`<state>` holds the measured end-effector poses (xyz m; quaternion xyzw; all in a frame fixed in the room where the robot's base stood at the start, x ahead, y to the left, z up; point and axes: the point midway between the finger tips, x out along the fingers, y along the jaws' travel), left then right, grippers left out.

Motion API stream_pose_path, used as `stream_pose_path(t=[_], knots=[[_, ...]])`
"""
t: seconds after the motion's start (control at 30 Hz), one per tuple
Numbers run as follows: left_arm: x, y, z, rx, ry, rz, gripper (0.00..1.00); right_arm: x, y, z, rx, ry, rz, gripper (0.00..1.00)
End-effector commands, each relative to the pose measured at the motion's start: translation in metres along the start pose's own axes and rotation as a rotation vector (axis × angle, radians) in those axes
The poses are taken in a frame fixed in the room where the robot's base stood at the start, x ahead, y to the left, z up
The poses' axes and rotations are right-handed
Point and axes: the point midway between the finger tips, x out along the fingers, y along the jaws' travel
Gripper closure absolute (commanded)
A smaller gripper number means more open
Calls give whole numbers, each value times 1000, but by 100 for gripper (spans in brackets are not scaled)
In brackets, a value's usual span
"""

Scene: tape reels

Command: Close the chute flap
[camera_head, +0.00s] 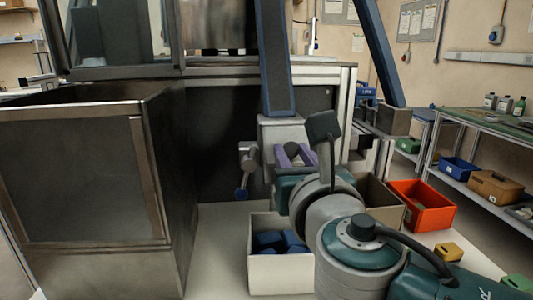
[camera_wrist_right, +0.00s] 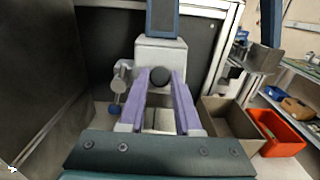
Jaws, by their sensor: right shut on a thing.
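A blue chute (camera_head: 274,60) comes down to a light grey end piece (camera_head: 280,130), which also shows in the wrist view (camera_wrist_right: 150,50). My right gripper (camera_head: 290,150) is at this end piece. In the wrist view its purple fingers (camera_wrist_right: 157,80) are shut on a dark round knob (camera_wrist_right: 157,75) on the front of the end piece. The fingers and my wrist hide part of the area below the knob, and I cannot tell the flap's angle. My left gripper is not in view.
A lever with a blue knob (camera_head: 241,193) sits left of the end piece. A white bin (camera_head: 275,275) holding blue items stands below. A tan bin (camera_head: 382,195) and an orange bin (camera_head: 428,210) stand right. A large dark cabinet (camera_head: 80,180) blocks the left.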

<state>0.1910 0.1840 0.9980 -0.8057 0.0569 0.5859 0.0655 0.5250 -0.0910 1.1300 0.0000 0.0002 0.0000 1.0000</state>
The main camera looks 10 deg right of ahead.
Motion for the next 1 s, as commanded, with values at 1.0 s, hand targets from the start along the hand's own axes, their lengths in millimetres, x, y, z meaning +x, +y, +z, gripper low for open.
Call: stream_pose_path(t=[1.0], knots=[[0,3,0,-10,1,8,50,0,0,0,0,0,0,100]])
